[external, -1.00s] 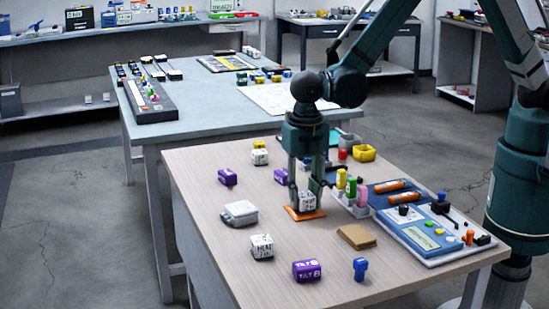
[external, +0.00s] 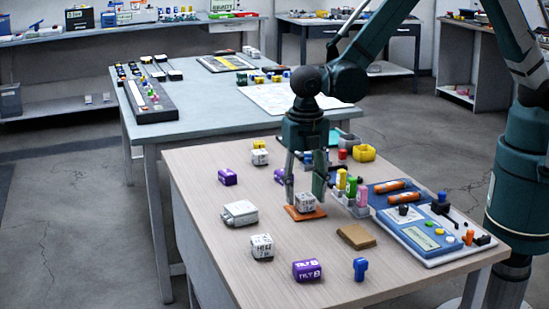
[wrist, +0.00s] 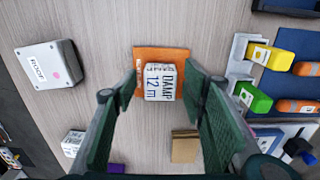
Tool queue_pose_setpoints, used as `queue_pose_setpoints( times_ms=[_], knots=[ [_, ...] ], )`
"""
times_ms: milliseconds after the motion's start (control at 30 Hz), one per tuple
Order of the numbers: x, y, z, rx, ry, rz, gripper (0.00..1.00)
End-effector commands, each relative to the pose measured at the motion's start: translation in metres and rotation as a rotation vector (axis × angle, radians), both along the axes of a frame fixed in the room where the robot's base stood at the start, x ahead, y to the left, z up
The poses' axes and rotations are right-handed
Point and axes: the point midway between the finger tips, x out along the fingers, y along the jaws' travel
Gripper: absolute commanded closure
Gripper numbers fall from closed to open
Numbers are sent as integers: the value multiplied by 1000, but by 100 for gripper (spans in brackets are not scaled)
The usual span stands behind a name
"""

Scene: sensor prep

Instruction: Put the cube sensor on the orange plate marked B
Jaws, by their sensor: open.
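A white cube sensor (external: 305,202), marked "DAMP 12 m" in the wrist view (wrist: 160,82), rests on the orange plate (external: 304,215). The plate also shows in the wrist view (wrist: 160,54), with dark lettering along its left edge that I cannot read. My gripper (external: 305,192) is open above the plate. Its fingers stand apart on either side of the cube, with visible gaps in the wrist view (wrist: 158,90).
A white cube marked "HEAT" (external: 262,247), a white box (external: 240,213) and purple blocks (external: 306,270) stand left and in front. Colored bottles (external: 351,187) stand close right of the plate. A brown block (external: 356,236) and blue panel (external: 430,238) lie further right.

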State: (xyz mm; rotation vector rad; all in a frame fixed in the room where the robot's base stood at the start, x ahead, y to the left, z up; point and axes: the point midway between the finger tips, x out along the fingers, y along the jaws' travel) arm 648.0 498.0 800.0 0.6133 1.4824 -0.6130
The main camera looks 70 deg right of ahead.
Motion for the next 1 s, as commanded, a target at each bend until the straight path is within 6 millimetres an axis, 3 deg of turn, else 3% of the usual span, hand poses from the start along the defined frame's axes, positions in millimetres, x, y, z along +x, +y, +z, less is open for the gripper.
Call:
queue_pose_setpoints(
  times_ms=[600,1000],
  knots=[
    [0,0,92,0,0,0,58],
    [0,0,106,0,0,0,58]
  ],
)
